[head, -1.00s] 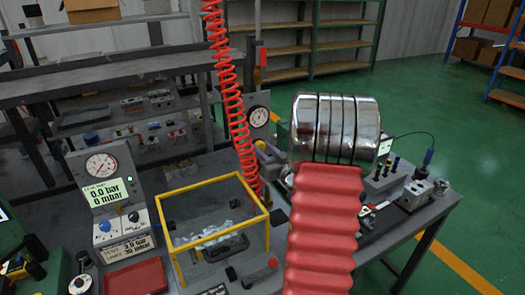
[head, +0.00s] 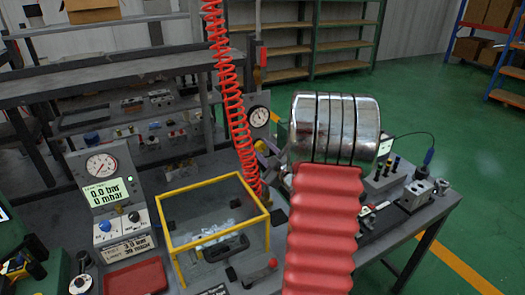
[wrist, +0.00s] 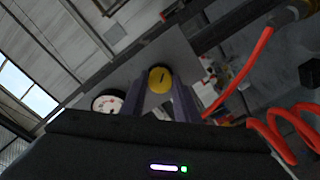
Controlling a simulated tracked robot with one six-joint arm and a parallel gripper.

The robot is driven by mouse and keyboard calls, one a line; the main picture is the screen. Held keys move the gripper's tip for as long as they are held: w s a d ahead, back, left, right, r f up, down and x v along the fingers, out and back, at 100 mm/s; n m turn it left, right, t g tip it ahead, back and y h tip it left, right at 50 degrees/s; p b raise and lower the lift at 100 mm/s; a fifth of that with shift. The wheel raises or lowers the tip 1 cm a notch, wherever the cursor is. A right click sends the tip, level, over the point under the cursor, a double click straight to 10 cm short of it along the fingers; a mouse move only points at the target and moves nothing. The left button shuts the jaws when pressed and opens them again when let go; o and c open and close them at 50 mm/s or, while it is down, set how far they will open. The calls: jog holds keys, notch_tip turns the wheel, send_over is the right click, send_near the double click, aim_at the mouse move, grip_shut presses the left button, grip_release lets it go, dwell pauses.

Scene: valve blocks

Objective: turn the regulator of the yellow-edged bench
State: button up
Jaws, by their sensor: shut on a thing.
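The regulator's round yellow knob (wrist: 160,80), with a dark mark on its face, shows in the wrist view. It also shows partly in the head view (head: 262,147), below the round gauge (head: 260,116) on a grey upright panel. My gripper (wrist: 171,103) has one finger on each side of the knob and is shut on it. In the head view my gripper (head: 270,158) is small and partly hidden by my arm. The gauge shows beside the knob in the wrist view (wrist: 108,104). The bench (head: 385,228) carries a yellow-edged clear box (head: 218,240).
A red coiled hose (head: 228,90) hangs close to my gripper, and red hose (wrist: 262,60) also crosses the wrist view's right. A readout panel with a dial (head: 101,164) stands at left, above a red tray (head: 136,278). Fittings (head: 418,190) crowd the bench's right end.

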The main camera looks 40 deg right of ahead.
jog(key=shift+a+f+n, duration=0.1)
jog(key=shift+a+n, duration=0.05)
jog(key=shift+n, duration=0.35)
jog(key=o, duration=1)
jog(key=shift+o, duration=0.2)
jog(key=v, duration=1.3)
jog(key=shift+s, duration=0.4)
jog(key=shift+w, duration=0.1)
